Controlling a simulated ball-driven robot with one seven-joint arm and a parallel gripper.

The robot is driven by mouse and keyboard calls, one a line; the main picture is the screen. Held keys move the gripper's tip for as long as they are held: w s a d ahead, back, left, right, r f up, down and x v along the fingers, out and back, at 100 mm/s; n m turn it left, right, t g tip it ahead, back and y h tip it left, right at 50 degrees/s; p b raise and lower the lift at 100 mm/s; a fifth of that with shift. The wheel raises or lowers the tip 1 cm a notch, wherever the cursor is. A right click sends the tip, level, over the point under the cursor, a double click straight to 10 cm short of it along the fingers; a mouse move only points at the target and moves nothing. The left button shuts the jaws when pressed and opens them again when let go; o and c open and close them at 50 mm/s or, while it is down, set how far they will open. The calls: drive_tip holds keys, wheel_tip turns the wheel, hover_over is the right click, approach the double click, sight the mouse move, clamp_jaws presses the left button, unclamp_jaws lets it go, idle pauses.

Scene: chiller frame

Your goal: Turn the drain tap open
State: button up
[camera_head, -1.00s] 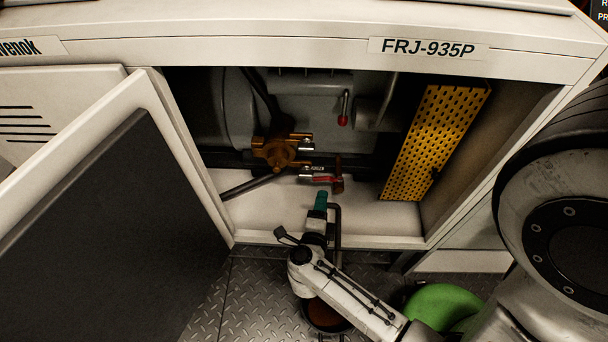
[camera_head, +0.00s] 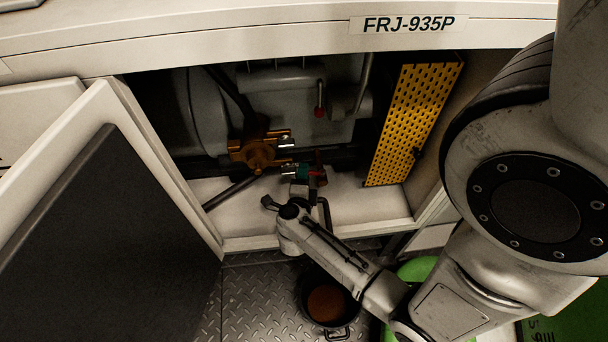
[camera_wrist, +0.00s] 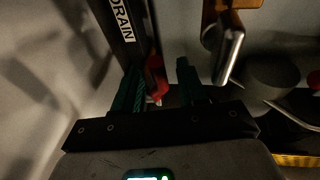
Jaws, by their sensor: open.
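The drain tap has a red handle (camera_wrist: 155,80), close up in the wrist view beside a dark pipe with a "DRAIN" label (camera_wrist: 122,20). In the head view only a small red part of the tap (camera_head: 318,158) shows behind my gripper (camera_head: 302,172). My gripper's green fingers (camera_wrist: 160,72) are open in the wrist view, and the red handle appears between them, nearer the left finger. I cannot tell whether a finger touches it. The handle's far end and its turning angle are partly hidden.
A brass valve block (camera_head: 258,152) stands just left of my gripper. A yellow perforated panel (camera_head: 412,120) is at the right of the bay and the open cabinet door (camera_head: 110,190) at the left. A bucket (camera_head: 325,302) stands on the floor below.

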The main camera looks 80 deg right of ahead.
drive_tip(key=shift+d+f, duration=0.1)
drive_tip(key=shift+d, duration=0.45)
clamp_jaws()
